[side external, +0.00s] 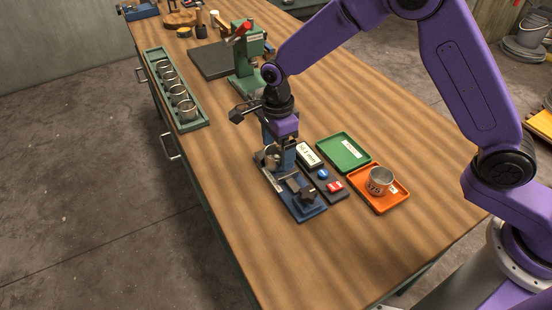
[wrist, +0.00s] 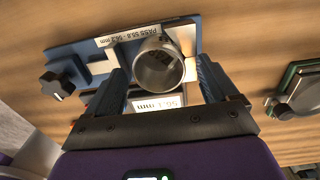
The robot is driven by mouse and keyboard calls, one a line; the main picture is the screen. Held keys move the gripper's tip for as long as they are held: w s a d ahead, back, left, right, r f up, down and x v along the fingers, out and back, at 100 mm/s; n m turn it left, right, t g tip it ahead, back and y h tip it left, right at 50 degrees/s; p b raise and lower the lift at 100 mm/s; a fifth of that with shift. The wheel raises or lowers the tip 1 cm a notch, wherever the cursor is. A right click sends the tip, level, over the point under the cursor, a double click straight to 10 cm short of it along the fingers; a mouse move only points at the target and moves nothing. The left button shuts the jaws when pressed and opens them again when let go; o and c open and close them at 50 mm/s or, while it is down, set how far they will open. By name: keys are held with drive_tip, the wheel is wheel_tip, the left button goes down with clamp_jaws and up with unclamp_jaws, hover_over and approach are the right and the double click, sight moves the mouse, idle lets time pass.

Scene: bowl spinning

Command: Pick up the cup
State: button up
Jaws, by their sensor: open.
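A metal cup (side external: 271,153) sits at the blue measuring fixture (side external: 301,206), at its far end. In the wrist view the same cup (wrist: 159,70) shows its round open mouth. My gripper (side external: 281,156) is low over the fixture, beside the cup in the side view. In the wrist view my gripper (wrist: 162,85) is open, with one finger on each side of the cup and gaps visible. Whether a finger touches the cup cannot be told. Another metal cup (side external: 380,177) stands in the orange tray (side external: 400,197).
A green tray (side external: 342,150) lies behind the orange one. A display box (side external: 310,155) and a dark panel with blue and red buttons (side external: 324,187) stand beside the fixture. A green rack (side external: 152,58) holds several cups at left. A green press (side external: 246,62) stands behind.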

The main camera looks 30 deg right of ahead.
drive_tip(key=shift+f, duration=0.2)
drive_tip(key=c, duration=1.2)
drive_tip(key=shift+r, duration=0.15)
